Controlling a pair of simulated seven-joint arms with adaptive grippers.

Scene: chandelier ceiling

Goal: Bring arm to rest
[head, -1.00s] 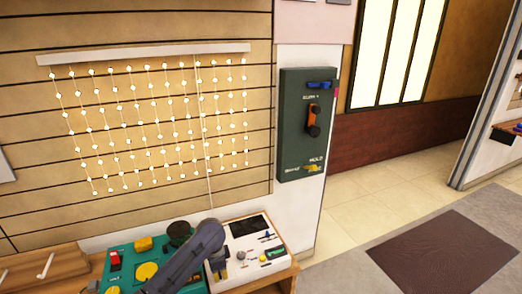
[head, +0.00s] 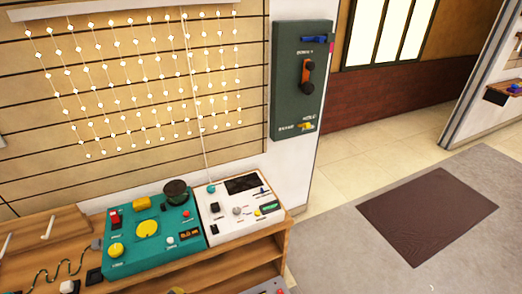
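No gripper or arm of mine shows in the head view now. A teal control box (head: 126,257) with yellow, red and black knobs sits on the wooden shelf unit (head: 262,262). A white control panel (head: 222,227) with a dark screen and small switches stands against its right side. A dark green wall box (head: 287,88) with an orange and black handle (head: 306,74) and a yellow lever (head: 306,126) hangs on the white wall to the right.
A curtain of small lights (head: 130,85) hangs on the slatted wall. A wavy wire piece (head: 60,273) lies at the lower left. The floor to the right is open, with a brown mat (head: 428,215). A small wall shelf (head: 505,92) is at the far right.

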